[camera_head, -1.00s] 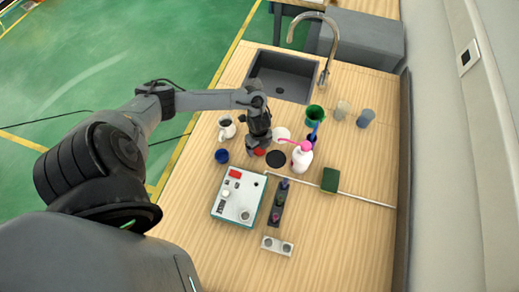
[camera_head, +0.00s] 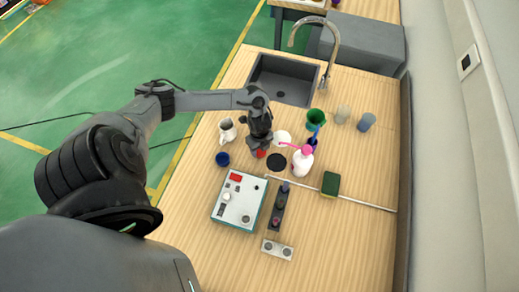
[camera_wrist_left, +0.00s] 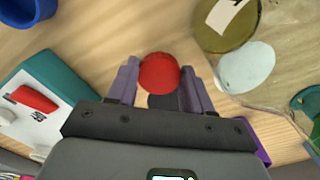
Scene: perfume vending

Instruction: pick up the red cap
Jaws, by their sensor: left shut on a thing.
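The red cap (camera_wrist_left: 158,72) sits between the two fingers of my left gripper (camera_wrist_left: 162,75) in the left wrist view. In the head view, the red cap (camera_head: 261,154) peeks out just below my left gripper (camera_head: 258,146), near the wooden counter top. The left gripper is shut on the cap. The head view is too small to tell whether the cap is clear of the counter. My right gripper is in neither view.
A black disc (camera_head: 277,162) and a white bottle with a pink pump (camera_head: 302,163) stand to the right. A white jug (camera_head: 227,130) and blue cup (camera_head: 222,158) are left. A teal-sided control box (camera_head: 239,199) lies in front.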

